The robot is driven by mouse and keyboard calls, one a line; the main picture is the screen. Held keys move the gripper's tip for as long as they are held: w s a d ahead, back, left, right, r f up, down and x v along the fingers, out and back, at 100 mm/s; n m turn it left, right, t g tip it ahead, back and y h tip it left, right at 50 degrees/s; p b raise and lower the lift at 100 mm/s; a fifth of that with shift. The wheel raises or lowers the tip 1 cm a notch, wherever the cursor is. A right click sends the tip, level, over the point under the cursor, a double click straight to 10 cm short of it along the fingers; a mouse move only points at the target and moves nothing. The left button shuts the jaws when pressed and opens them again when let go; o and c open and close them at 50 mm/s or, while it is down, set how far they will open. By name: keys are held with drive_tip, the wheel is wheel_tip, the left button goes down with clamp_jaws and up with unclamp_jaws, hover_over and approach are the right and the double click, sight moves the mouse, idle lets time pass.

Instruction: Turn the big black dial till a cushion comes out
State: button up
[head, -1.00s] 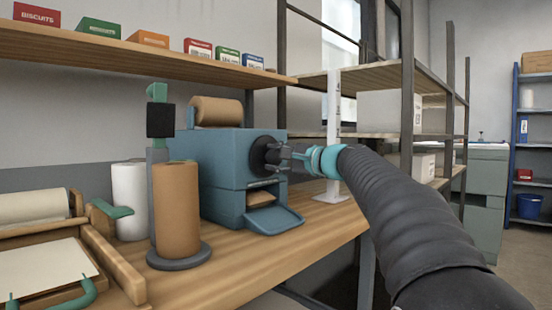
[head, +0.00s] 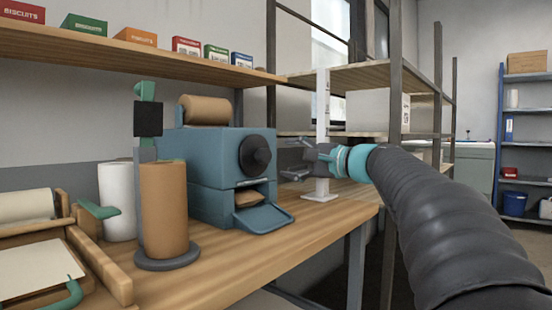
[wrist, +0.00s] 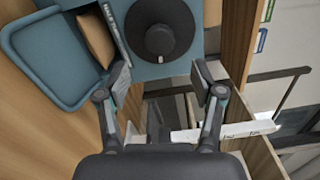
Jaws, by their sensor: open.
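The big black dial (head: 257,155) is on the front of a blue machine (head: 205,175); the wrist view also shows the dial (wrist: 160,40) straight ahead. My gripper (head: 292,159) is open and empty, to the right of the dial and apart from it. In the wrist view the two fingers (wrist: 162,80) are spread, with the dial beyond their tips. A brown kraft cushion (head: 247,198) sits in the opening below the dial, above the blue tray (head: 262,218). It also shows beside the tray in the wrist view (wrist: 95,40).
A roll of brown paper (head: 205,110) lies on top of the machine. A brown roll (head: 164,210) and a white roll (head: 118,200) stand left of it. A white upright ruler-like post (head: 322,130) stands behind my gripper. The bench front right of the tray is clear.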

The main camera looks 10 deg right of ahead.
sight(267, 155)
drive_tip(key=shift+v, duration=1.6)
drive_tip(key=w+a+n+b, duration=0.1)
drive_tip(key=w+a+n, duration=0.1)
drive_tip(key=n, duration=0.4)
drive_tip(key=w+a+n+b, duration=0.1)
drive_tip(key=w+a+n, duration=0.2)
drive_tip(key=n, duration=0.3)
drive_tip(key=w+a+n+b, duration=0.1)
drive_tip(key=w+a+n, duration=0.1)
drive_tip(key=w+n, duration=0.2)
drive_tip(key=shift+w+a+r+n, duration=0.1)
drive_tip(key=shift+w+r+n, duration=0.05)
drive_tip(key=shift+n, duration=0.35)
drive_tip(key=shift+w+a+r+n, duration=0.1)
drive_tip(key=shift+w+n, duration=0.05)
drive_tip(key=shift+n, duration=0.35)
drive_tip(key=shift+c, duration=0.2)
drive_tip(key=c, duration=1.1)
